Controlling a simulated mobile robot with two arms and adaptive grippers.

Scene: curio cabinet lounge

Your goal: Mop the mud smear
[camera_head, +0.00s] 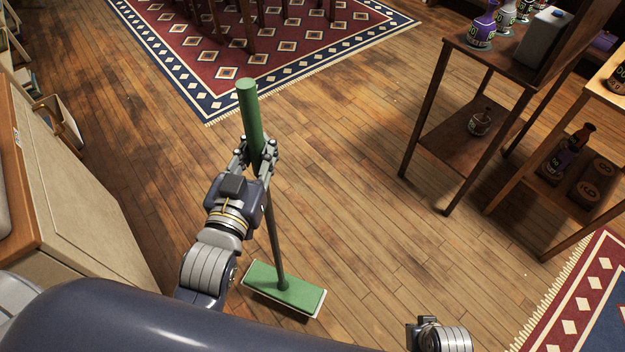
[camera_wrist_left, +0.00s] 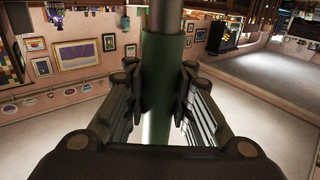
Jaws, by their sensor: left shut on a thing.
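A mop with a green grip (camera_head: 250,108), a dark thin pole (camera_head: 274,236) and a flat green head (camera_head: 285,289) stands in front of me. Its head rests on the wooden floor or just above it; I cannot tell which. My left gripper (camera_head: 256,158) is shut around the lower part of the green grip. The left wrist view shows the handle (camera_wrist_left: 160,85) between its two fingers (camera_wrist_left: 160,110). A small part of my right arm shows at the bottom edge of the head view, but its fingers are out of sight. I cannot make out a mud smear on the floor.
A pale cabinet (camera_head: 75,190) stands at the left. A dark wooden shelf table (camera_head: 460,125) with bottles stands at the right, beside a lighter shelf (camera_head: 560,180). A red and blue rug (camera_head: 190,60) lies ahead. The wooden floor (camera_head: 370,230) between is clear.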

